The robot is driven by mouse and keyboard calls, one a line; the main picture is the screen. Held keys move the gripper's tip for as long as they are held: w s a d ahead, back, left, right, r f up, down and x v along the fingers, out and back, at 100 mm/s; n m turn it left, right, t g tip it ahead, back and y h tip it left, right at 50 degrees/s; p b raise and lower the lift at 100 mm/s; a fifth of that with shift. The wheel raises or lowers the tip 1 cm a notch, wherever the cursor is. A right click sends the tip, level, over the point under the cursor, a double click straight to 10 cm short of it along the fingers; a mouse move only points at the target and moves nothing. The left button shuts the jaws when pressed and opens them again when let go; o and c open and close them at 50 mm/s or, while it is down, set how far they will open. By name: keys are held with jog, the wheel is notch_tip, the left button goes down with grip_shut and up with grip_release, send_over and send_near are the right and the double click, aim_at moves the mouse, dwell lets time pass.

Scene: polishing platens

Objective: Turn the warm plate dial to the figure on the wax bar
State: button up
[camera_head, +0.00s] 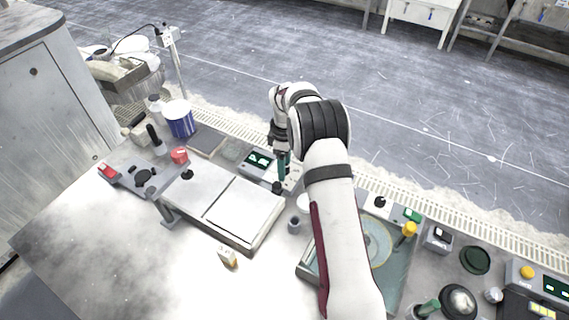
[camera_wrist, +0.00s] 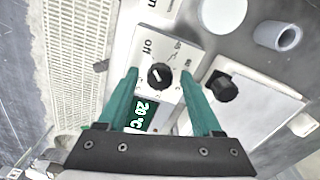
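The warm plate dial (camera_wrist: 159,76) is a round black knob with a white pointer mark, on a white panel. "Off" is printed beside it, with other small marks I cannot read. A green-lit display (camera_wrist: 144,117) below it reads about 20 °C; a lit display also shows in the head view (camera_head: 259,161). My gripper (camera_wrist: 159,70) is open, its green fingers on either side of the dial with gaps visible. In the head view my gripper (camera_head: 282,172) points down at this panel. A small tan and white block (camera_head: 228,257), probably the wax bar, lies on the bench; its figure is unreadable.
A pale flat plate (camera_head: 240,210) with a black knob (camera_wrist: 222,86) at its corner stands close beside the dial panel. A polishing platen (camera_head: 374,245) is to the right. A blue tin (camera_head: 179,121) stands at left.

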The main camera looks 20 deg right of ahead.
grip_shut()
jog(key=shift+m, duration=0.3)
